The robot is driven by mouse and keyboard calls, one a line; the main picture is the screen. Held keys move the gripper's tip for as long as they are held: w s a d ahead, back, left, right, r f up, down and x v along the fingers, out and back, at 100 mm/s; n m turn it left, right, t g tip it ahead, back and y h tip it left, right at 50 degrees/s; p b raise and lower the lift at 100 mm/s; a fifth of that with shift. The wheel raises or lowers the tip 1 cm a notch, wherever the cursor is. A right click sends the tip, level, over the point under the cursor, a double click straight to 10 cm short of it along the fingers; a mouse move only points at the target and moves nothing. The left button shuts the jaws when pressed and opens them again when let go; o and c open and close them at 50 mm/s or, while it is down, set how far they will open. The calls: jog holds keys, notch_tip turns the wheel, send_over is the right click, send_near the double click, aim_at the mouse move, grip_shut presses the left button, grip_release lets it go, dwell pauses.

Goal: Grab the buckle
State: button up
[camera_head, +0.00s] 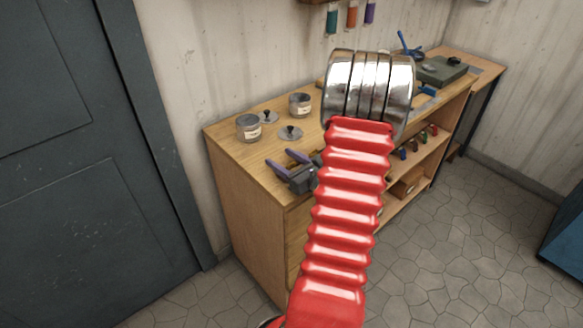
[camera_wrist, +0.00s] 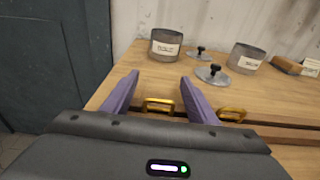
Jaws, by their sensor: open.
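Two gold-coloured, frame-shaped pieces that look like buckles show in the wrist view near the front edge of the wooden bench. One gold buckle (camera_wrist: 158,104) is seen between my purple fingers; a second gold piece (camera_wrist: 232,114) is to the right, outside the right finger. My gripper (camera_wrist: 160,77) is open, with nothing held. In the head view my gripper (camera_head: 279,157) is over the near left part of the bench, and the gold pieces are hidden there by my arm and gripper. I cannot tell how high the fingers are above the buckle.
Two labelled tins (camera_head: 249,127) (camera_head: 300,105) and two knobbed lids (camera_head: 290,132) (camera_head: 267,117) stand behind my gripper on the bench (camera_head: 226,131). A brown block (camera_wrist: 286,65) lies at the right. A dark door (camera_head: 80,150) is at the left.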

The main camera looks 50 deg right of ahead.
jog(key=shift+c, duration=0.4)
jog(key=c, duration=1)
